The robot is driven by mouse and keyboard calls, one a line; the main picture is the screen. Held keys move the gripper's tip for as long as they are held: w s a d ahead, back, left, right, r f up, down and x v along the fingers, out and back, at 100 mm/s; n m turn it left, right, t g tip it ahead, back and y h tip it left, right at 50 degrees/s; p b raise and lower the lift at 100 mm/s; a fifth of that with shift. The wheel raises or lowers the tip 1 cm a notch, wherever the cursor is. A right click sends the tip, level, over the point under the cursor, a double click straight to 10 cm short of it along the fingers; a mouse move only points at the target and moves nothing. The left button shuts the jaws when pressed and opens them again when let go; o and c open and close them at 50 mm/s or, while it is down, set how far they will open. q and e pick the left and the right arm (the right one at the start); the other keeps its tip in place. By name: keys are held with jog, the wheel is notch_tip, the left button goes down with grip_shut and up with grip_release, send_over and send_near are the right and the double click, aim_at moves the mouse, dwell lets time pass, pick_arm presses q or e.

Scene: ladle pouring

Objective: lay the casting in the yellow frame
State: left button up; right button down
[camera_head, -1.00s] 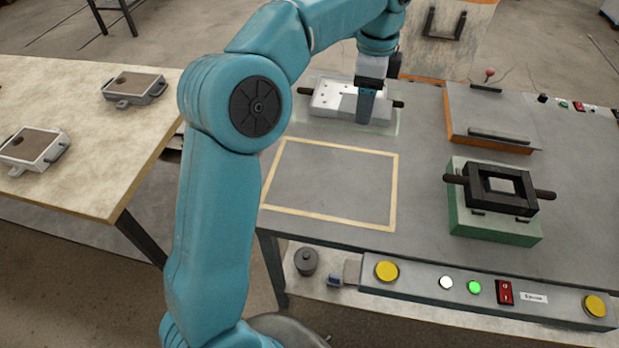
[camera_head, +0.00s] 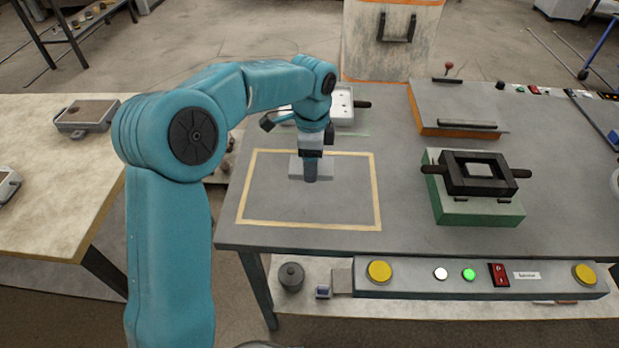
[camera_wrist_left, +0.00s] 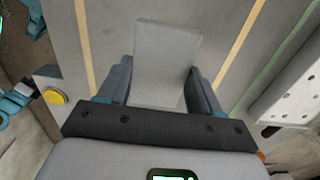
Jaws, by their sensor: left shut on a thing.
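The casting (camera_head: 296,168) is a plain grey block. My left gripper (camera_head: 311,178) is shut on it, pointing down inside the far half of the yellow frame (camera_head: 377,200), which is a thin outline on the grey table. In the left wrist view the casting (camera_wrist_left: 165,60) sits between the two fingers, with the frame's yellow lines (camera_wrist_left: 240,45) on either side of it. I cannot tell whether the casting touches the table. The gripper hides its middle in the head view. My right gripper is not in view.
A white tray-like mould with dark handles (camera_head: 342,104) stands behind the frame. A black mould on a green block (camera_head: 474,208) and an orange-edged plate (camera_head: 455,105) are to the right. A control panel with yellow buttons (camera_head: 379,271) runs along the front. The frame's near half is clear.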

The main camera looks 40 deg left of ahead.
aim_at(310, 185)
pick_arm(q)
jog(key=shift+f, duration=2.55)
jog(key=shift+a+f+b, duration=0.1)
jog(key=shift+f+b, duration=0.05)
jog(key=shift+b, duration=0.2)
jog(key=o, duration=1.3)
jog(key=shift+c, duration=0.2)
notch_tip(310, 185, up, 12)
jog(key=shift+f+p, duration=0.15)
jog(key=shift+p, duration=0.75)
jog(key=shift+r, duration=0.35)
